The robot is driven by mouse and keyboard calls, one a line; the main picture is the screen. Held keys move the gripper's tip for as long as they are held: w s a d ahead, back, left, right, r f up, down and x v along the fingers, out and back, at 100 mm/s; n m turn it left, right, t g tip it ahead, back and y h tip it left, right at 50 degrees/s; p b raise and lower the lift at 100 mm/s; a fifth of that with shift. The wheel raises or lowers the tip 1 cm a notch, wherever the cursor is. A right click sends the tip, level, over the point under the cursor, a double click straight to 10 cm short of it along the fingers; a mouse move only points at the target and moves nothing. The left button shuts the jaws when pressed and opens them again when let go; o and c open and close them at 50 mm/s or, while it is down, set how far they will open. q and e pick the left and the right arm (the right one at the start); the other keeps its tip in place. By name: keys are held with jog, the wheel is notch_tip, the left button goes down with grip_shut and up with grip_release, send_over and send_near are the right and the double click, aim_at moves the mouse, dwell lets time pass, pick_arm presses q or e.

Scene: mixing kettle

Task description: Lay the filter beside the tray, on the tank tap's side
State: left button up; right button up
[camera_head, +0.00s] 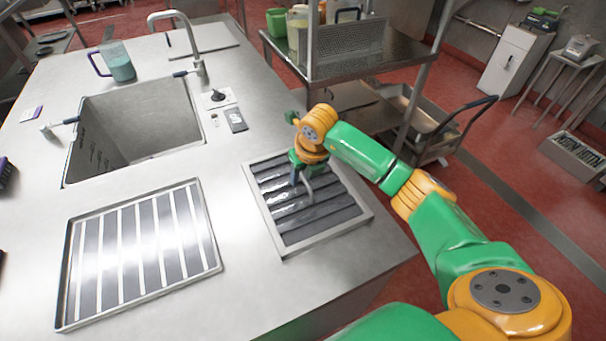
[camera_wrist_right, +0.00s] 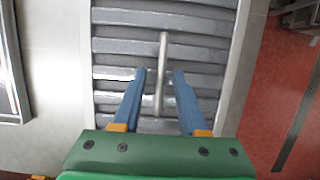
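The filter (camera_head: 330,208) is a grey slatted panel in a metal frame with a raised bar handle (camera_wrist_right: 162,75). It lies flat on the steel counter, right of the sink. My right gripper (camera_head: 300,174) is just above it. In the right wrist view, the right gripper (camera_wrist_right: 160,78) is open, with its blue fingers on either side of the handle and gaps visible. A shallow tray (camera_head: 214,262) with light and dark stripes lies on the counter, left of the filter. A small tap (camera_head: 58,126) is at the sink's left edge. My left gripper is out of view.
The open sink (camera_head: 140,105) has a tall faucet (camera_head: 197,65) behind it. A jug (camera_head: 119,64) stands at the back left. A dark switch-like box (camera_head: 235,119) lies by the sink. A strip of bare counter separates tray and filter. A metal shelf cart stands beyond the counter.

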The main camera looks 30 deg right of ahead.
jog(key=shift+r, duration=0.1)
jog(key=v, duration=1.1)
jog(key=shift+r+b, duration=0.4)
jog(key=shift+s, duration=0.15)
